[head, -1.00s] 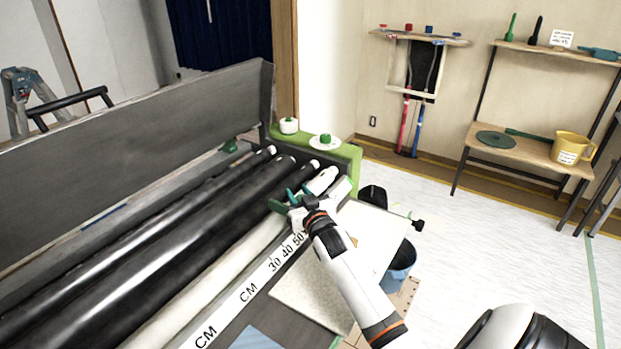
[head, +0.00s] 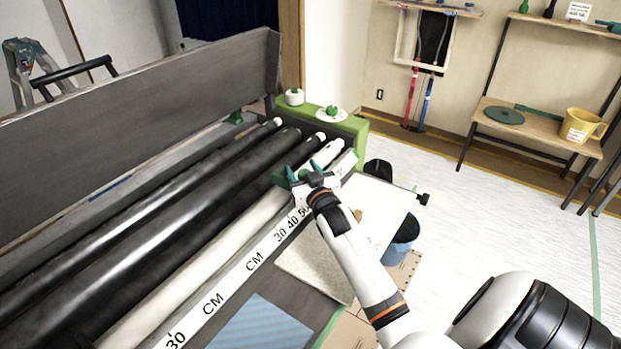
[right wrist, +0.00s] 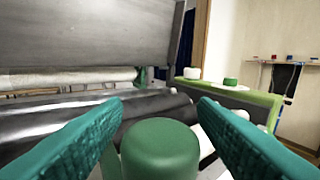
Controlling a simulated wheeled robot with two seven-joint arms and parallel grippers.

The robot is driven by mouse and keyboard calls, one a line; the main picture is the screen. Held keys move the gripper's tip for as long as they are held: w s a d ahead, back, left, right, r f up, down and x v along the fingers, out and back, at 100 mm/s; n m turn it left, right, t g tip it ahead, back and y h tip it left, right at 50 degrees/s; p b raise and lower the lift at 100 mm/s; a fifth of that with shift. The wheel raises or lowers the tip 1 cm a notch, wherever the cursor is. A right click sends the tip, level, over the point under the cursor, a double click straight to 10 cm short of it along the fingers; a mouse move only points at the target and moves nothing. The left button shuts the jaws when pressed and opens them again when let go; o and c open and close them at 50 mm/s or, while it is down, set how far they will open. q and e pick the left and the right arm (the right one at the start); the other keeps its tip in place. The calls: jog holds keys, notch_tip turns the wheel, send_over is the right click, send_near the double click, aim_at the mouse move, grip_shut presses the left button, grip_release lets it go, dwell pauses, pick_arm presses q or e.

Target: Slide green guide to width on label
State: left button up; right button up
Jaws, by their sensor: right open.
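The green guide shows in the right wrist view as a rounded green block (right wrist: 160,150), low and central between my fingers. In the head view a small green part (head: 281,179) shows beside my gripper, mostly hidden by it. My right gripper (head: 303,167) is open at the far end of the rollers. Its teal fingers stand on either side of the green block in the right wrist view (right wrist: 160,118); I cannot tell whether they touch it. The white scale label (head: 232,283) with CM marks and numbers runs along the machine's front edge. My left gripper is out of view.
Black rollers (head: 150,225) and a long grey panel (head: 140,110) lie left of my arm. A green end housing (head: 350,125) carries white-and-green knobs. A pale board (head: 375,215) and a blue bucket (head: 402,240) are to the right. Open floor lies beyond.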

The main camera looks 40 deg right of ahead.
jog(key=v, duration=1.1)
jog(key=shift+b, duration=0.4)
jog(key=shift+a, duration=0.1)
